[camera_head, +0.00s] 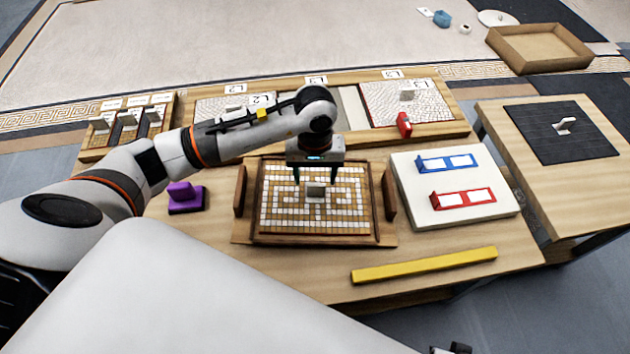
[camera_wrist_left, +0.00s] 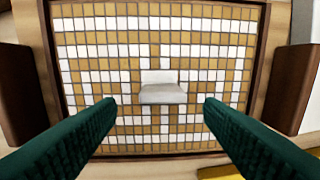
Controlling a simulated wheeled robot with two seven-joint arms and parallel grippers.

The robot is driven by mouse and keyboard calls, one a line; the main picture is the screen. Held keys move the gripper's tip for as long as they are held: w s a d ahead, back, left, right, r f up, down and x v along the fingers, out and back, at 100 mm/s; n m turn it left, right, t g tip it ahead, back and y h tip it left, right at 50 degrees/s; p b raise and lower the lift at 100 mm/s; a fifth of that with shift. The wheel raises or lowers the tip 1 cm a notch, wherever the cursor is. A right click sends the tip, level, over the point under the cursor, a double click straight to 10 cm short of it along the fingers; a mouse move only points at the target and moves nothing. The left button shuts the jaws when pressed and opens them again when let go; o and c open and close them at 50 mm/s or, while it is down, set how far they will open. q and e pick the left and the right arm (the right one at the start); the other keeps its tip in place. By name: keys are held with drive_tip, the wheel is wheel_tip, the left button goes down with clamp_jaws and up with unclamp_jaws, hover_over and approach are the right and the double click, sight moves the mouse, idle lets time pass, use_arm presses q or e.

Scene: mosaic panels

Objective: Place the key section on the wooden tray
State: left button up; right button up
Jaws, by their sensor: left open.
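The key section is a mosaic panel (camera_head: 285,222) with a white key pattern on tan tiles, a thin brown frame and a small grey grip block (camera_head: 316,191) at its centre. It lies flat on a wooden tray-like base (camera_head: 389,196) with upright brown side pieces at left and right. My left gripper (camera_head: 316,180) is open above the panel. In the left wrist view, its green fingers (camera_wrist_left: 159,102) stand apart on either side of the grip block (camera_wrist_left: 163,90), with gaps to both. The panel (camera_wrist_left: 90,48) fills most of that view.
A purple block (camera_head: 186,197) stands left of the panel. A white board (camera_head: 408,166) with blue and red holders lies right, and a yellow bar (camera_head: 425,265) in front. Mosaic panels (camera_head: 405,103) lie behind. An empty wooden box (camera_head: 540,48) is at the far right.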

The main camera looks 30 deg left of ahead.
sight(315, 186)
use_arm(q)
wheel_tip(315, 186, up, 7)
drive_tip(key=shift+p, duration=0.3)
use_arm(e)
drive_tip(key=f, duration=0.2)
drive_tip(key=shift+s+f, duration=0.35)
drive_tip(key=shift+f, duration=0.05)
use_arm(q)
drive_tip(key=shift+r, duration=0.1)
idle(0.8)
